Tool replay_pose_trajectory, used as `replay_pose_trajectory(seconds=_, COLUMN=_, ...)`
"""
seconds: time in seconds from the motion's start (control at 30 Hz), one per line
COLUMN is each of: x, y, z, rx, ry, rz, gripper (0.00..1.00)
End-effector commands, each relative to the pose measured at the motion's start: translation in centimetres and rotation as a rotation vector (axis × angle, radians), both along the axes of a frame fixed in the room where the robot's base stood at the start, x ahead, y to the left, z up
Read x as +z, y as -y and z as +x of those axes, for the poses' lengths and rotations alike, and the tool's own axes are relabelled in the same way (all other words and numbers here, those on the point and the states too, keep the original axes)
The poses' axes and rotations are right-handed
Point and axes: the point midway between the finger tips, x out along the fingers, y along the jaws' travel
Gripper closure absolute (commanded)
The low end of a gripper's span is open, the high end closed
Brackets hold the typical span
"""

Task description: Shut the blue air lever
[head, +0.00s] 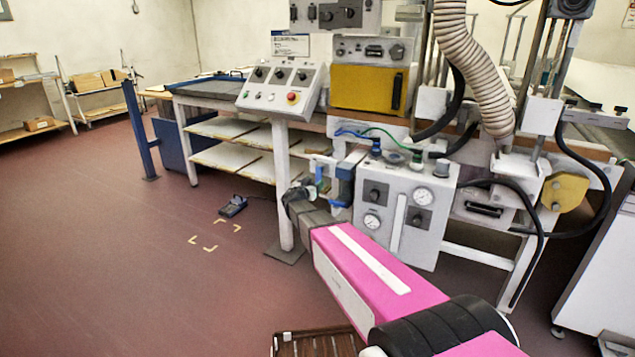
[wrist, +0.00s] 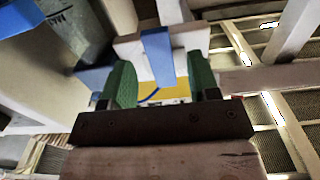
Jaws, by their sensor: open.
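The blue air lever (wrist: 158,55) hangs down as a flat blue strip in front of a pale block in the wrist view. My gripper (wrist: 161,66) has two green fingers, spread wide, one on each side of the lever. Gaps show between the lever and both fingers, so it is not gripped. In the head view, blue parts (head: 345,172) show at the left side of the gauge panel (head: 408,190), just beyond the dark end of my arm. I cannot tell there which part is the lever, and my fingertips are not clear.
A grey cylinder (wrist: 78,30) with lettering and a blue piece (wrist: 92,80) stand close to the left finger.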

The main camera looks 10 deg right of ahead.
Motion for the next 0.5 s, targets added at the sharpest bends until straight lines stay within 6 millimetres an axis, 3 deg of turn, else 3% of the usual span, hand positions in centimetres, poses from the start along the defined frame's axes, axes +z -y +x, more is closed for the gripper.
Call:
replay_pose_trajectory(seconds=0.03, x=0.1, y=-0.7, z=-1.2, rx=0.002, ry=-0.001, rz=0.001, gripper=0.45)
replay_pose_trajectory(seconds=0.2, x=0.0, y=-2.4, z=-3.6, rx=0.002, ry=-0.001, rz=0.001, gripper=0.45)
replay_pose_trajectory(seconds=0.5, x=0.0, y=-3.9, z=-5.4, rx=0.0, ry=0.0, rz=0.002, gripper=0.45)
